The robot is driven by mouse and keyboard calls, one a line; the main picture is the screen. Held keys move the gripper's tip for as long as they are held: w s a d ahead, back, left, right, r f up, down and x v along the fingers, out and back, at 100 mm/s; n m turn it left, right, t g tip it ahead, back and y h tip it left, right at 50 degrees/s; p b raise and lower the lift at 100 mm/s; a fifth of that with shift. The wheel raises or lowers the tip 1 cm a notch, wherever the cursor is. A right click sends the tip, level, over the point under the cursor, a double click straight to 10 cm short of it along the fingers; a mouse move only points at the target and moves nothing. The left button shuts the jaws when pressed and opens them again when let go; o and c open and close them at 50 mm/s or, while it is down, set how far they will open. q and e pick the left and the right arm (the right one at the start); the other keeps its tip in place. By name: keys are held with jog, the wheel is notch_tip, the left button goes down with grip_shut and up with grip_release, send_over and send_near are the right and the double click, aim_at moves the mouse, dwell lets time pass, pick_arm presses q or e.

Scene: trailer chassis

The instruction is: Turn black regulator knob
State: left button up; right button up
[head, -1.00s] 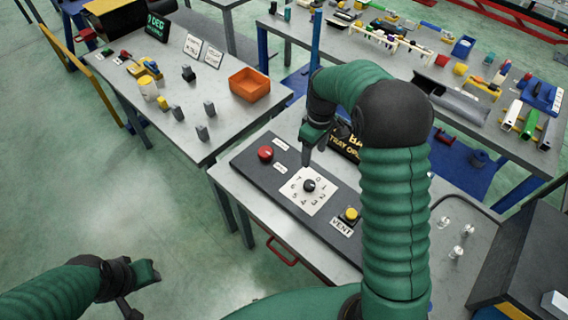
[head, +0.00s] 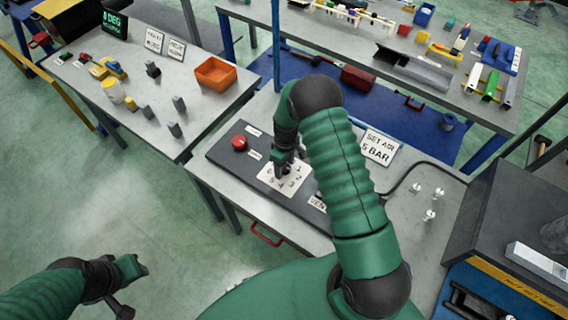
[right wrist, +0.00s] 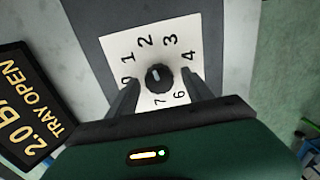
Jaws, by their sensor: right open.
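The black regulator knob (right wrist: 160,78) sits at the middle of a white dial plate (right wrist: 125,45) with printed numbers. A pale mark on the knob shows in the right wrist view. My right gripper (right wrist: 160,95) is open, with one finger on either side of the knob; I cannot tell whether they touch it. In the head view my right gripper (head: 284,168) is over the dial plate (head: 293,185) and hides the knob. My left gripper (head: 128,285) is low at the left, away from the table; its finger state is unclear.
A red button (head: 239,143) is on the same dark panel (head: 225,155). A "SET AIR 5 BAR" sign (head: 379,147) stands behind it. A display reading "2.0 BA" and "TRAY OPEN" (right wrist: 30,105) shows in the right wrist view. Small clear pieces (head: 430,214) lie at the right.

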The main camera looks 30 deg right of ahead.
jog(key=shift+s+d, duration=0.1)
jog(key=shift+d, duration=0.25)
jog(key=shift+f, duration=0.1)
jog(key=shift+c, duration=1)
jog(key=shift+a, duration=0.35)
jog(key=c, duration=0.9)
grip_shut()
pick_arm(q)
jog(key=shift+d, duration=0.25)
pick_arm(e)
jog(key=shift+d, duration=0.15)
pick_arm(q)
jog(key=shift+s+f, duration=0.1)
jog(key=shift+f, duration=0.05)
